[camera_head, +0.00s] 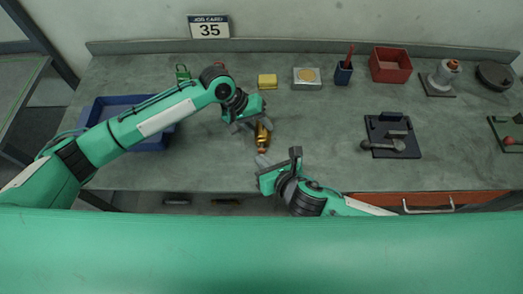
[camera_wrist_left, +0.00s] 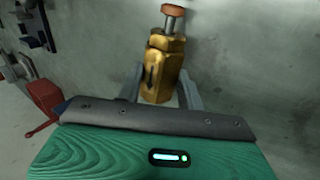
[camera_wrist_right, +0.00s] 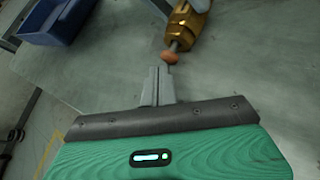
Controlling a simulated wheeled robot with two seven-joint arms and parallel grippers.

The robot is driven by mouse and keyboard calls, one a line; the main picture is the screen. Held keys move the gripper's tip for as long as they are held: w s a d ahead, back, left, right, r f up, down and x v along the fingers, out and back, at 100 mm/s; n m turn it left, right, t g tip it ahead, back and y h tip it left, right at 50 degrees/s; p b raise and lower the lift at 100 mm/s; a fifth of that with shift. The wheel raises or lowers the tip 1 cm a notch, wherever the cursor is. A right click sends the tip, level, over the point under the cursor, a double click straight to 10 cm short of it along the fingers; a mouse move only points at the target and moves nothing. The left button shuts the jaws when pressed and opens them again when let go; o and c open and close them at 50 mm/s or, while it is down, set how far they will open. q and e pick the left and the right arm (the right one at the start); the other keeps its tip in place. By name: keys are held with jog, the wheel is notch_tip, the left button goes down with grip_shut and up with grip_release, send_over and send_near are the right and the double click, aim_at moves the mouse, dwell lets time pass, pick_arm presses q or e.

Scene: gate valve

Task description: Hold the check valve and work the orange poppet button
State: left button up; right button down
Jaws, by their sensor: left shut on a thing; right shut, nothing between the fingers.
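The check valve (camera_head: 262,136) is a brass body with hex faces, held near the middle of the bench. In the left wrist view the valve (camera_wrist_left: 161,72) stands between my left gripper's (camera_wrist_left: 162,88) fingers, which are shut on it. Its orange poppet button (camera_wrist_left: 172,10) sits on a metal stem at the end away from that gripper. My right gripper (camera_wrist_right: 158,75) is shut and empty. In the right wrist view its fingertips lie just short of the orange button (camera_wrist_right: 169,57), in line with the stem; I cannot tell whether they touch. In the head view my right gripper (camera_head: 262,163) is just below the valve.
A blue tray (camera_head: 98,108) lies at the left, partly behind my left arm. A dark tool board (camera_head: 408,150) lies right; bench between is clear.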

jog(key=shift+w, duration=0.7)
dwell(0.4)
dwell(0.3)
jog(key=shift+s, duration=1.2)
jog(key=shift+s+a, duration=0.15)
jog(key=shift+s, duration=2.4)
pick_arm(q)
jog(key=o, duration=1.1)
jog(key=shift+o, duration=0.2)
